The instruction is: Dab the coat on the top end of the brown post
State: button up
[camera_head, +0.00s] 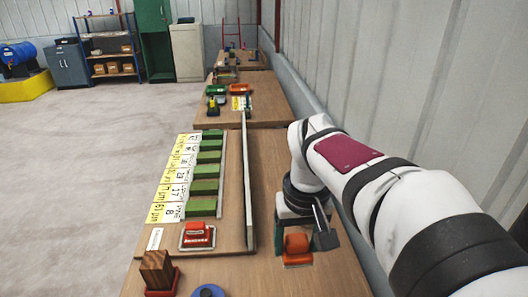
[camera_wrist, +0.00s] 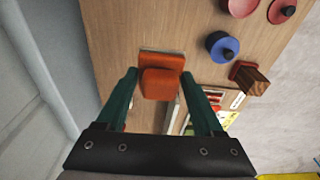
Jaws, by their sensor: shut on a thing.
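The brown post (camera_head: 157,268) is a striped wooden block standing on a red base at the near left of the bench. In the wrist view the post (camera_wrist: 257,83) is at the right, seen from above. My gripper (camera_head: 300,240) is at the bench's right side, to the right of the post and well apart from it. Its green fingers (camera_wrist: 160,76) are shut on an orange block (camera_wrist: 160,84), which also shows in the head view (camera_head: 297,246). A pale plate (camera_wrist: 161,57) shows beneath the block. I cannot tell whether the block touches it. No coat is distinguishable on the post's top.
A red-handled piece (camera_head: 197,235) and a board of green strips (camera_head: 205,171) with yellow labels lie farther back.

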jog(key=s+a+f+n, duration=0.3)
jog(key=a+f, duration=0.3)
jog(key=s+a+f+n, duration=0.3)
jog(key=a+f, duration=0.3)
jog(key=a, duration=0.1)
jog(key=s+a+f+n+y, duration=0.1)
jog(key=s+a+f+n, duration=0.1)
jog(key=a+f, duration=0.4)
jog(key=shift+s+a+f+n, duration=0.15)
jog(key=shift+s+f+n, duration=0.25)
jog(key=shift+s+f, duration=0.3)
jog(key=shift+f, duration=0.4)
jog(key=shift+f, duration=0.55)
jog(key=shift+r, duration=3.55)
